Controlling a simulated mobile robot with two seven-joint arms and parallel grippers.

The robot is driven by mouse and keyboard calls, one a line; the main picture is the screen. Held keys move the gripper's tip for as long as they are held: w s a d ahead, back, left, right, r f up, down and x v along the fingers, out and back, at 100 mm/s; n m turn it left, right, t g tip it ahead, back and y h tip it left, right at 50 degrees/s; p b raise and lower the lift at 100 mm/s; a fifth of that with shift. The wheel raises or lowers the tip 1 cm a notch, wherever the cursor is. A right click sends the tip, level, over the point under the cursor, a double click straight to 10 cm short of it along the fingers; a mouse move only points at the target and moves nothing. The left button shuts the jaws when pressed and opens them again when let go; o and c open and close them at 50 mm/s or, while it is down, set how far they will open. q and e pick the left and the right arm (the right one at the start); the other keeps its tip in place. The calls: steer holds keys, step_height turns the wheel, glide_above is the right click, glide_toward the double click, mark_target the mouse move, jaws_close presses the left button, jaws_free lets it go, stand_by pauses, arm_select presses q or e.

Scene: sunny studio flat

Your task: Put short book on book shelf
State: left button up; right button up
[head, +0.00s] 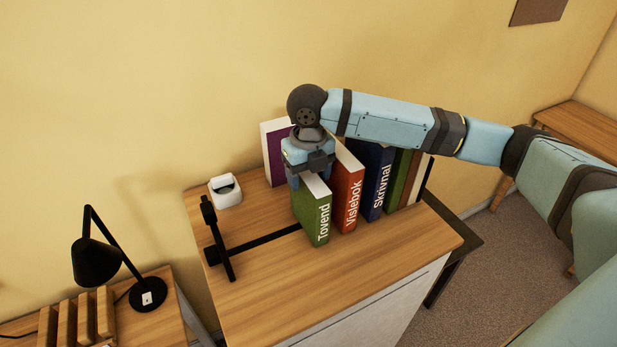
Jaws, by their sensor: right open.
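The short green book labelled Tovend (314,218) stands upright at the left end of the row of books. My right gripper (309,178) is open, pointing down at the back part of the green book's top. I cannot tell whether its fingers touch the book. The book shelf is a black rack on the wooden top, with a left end piece (218,240), a flat bar (265,240) and a right end piece (428,176). The green book stands by the right end of the visible bar. My left gripper is not in view.
A red Vislebok book (347,195), a blue Skrivnal book (379,180) and several others stand to the right. A purple book (274,160) stands behind the gripper. A white container (225,191) sits at the back left. A black lamp (100,262) stands lower left.

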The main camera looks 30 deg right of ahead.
step_height(320, 180, up, 12)
steer(key=b, duration=0.1)
steer(key=shift+f+b, duration=0.25)
steer(key=shift+b, duration=0.05)
stand_by(0.4)
